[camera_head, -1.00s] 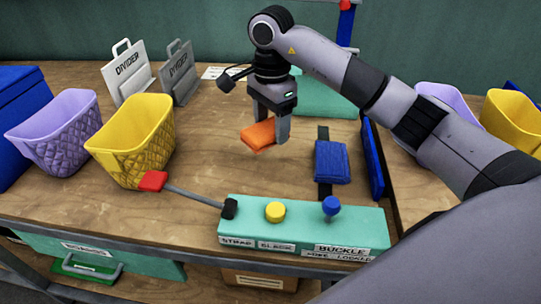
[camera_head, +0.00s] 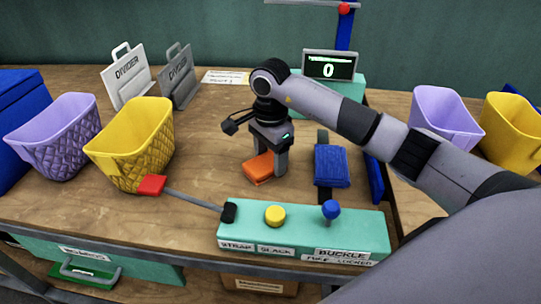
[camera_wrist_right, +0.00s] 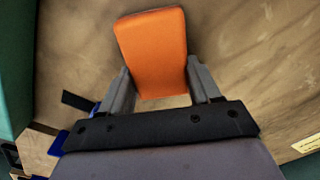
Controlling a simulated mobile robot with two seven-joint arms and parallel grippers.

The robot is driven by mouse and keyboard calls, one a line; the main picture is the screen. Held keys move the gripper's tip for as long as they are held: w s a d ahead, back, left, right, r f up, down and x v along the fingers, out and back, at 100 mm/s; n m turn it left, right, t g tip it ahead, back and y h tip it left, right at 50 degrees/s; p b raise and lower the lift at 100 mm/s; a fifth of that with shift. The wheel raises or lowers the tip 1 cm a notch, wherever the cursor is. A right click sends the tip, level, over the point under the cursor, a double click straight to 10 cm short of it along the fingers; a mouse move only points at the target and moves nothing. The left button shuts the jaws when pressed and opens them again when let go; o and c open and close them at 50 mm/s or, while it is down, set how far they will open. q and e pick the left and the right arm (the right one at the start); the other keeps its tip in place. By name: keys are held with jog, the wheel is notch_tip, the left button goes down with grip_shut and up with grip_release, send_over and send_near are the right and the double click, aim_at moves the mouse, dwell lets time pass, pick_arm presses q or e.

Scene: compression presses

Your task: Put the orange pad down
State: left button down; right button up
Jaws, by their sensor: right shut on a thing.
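The orange pad (camera_head: 258,169) is at table height on the wooden workbench, left of a blue pad. My right gripper (camera_head: 270,172) is shut on it from above; whether the pad touches the wood is hard to tell. In the right wrist view the orange pad (camera_wrist_right: 152,50) sits between the two grey fingers (camera_wrist_right: 160,92), sticking out past them. My left gripper is not in view.
A blue pad (camera_head: 331,166) lies on a dark strap to the right. A teal control box (camera_head: 300,231) with a red-tipped lever (camera_head: 152,185) stands in front. Yellow (camera_head: 133,150) and purple (camera_head: 58,140) baskets stand left. Bare wood lies between the yellow basket and the orange pad.

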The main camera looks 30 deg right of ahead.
aim_at(271, 159)
jog(key=o, duration=1)
jog(key=shift+r, duration=0.35)
notch_tip(271, 159, up, 12)
jog(key=shift+f+p, duration=0.2)
jog(key=shift+p, duration=0.1)
